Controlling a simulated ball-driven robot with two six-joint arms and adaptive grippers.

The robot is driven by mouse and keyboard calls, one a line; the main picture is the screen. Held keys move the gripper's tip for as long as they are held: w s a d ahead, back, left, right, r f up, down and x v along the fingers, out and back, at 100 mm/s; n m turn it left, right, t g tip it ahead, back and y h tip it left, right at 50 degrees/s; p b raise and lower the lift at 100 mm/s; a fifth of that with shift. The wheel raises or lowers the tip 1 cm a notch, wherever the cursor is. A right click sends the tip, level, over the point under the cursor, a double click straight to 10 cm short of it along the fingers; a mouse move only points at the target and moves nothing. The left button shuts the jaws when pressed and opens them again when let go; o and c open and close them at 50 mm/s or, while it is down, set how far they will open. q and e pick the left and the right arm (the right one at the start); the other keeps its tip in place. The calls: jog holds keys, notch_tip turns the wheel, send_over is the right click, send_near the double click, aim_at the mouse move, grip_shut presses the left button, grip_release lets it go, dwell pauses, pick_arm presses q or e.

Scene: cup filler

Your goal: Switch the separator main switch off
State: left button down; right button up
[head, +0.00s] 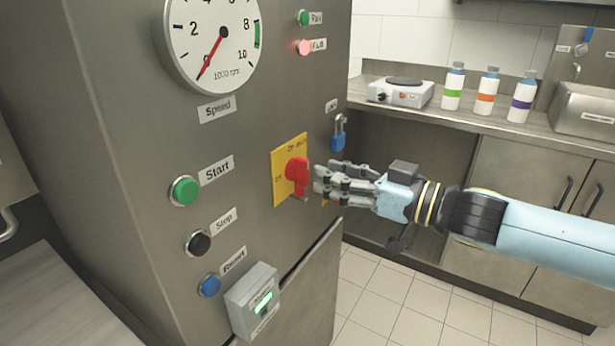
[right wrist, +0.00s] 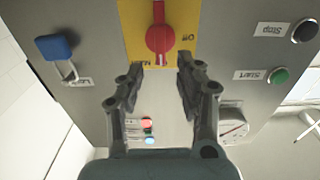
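The main switch is a red rotary handle (head: 297,176) on a yellow plate (head: 282,163) on the front of the steel cabinet. The handle stands roughly upright; the small plate lettering is only partly legible. My right gripper (head: 319,181) is just in front of the handle, coming in from the right. In the right wrist view the red handle (right wrist: 160,38) shows beyond and between the two fingertips of my right gripper (right wrist: 161,72). The fingers are apart, with nothing clearly held between them. My left gripper is not in view.
A blue padlock (head: 338,140) hangs right of the plate. Start (head: 184,191), Stop (head: 198,243) and Reset (head: 209,286) buttons sit left and below. A grey box (head: 252,300) juts out lower down. A counter with bottles (head: 487,92) and a hotplate (head: 401,92) stands behind.

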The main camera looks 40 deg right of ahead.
aim_at(308, 167)
jog(key=shift+w+a+r, duration=0.1)
jog(key=shift+w+a, duration=0.1)
jog(key=shift+w, duration=0.25)
jog(key=shift+p+x, duration=0.4)
jog(key=shift+x, duration=0.35)
jog(key=shift+w+a+r+p, duration=0.15)
jog(key=shift+w+p, duration=0.15)
jog(key=shift+w, duration=0.15)
jog(key=shift+w+a+f+p, duration=0.1)
jog(key=shift+w+a+p, duration=0.1)
jog(key=shift+w, duration=0.2)
jog(key=shift+w+a+f+p, duration=0.1)
jog(key=shift+w+a+f, duration=0.1)
jog(key=shift+w, duration=0.15)
grip_shut()
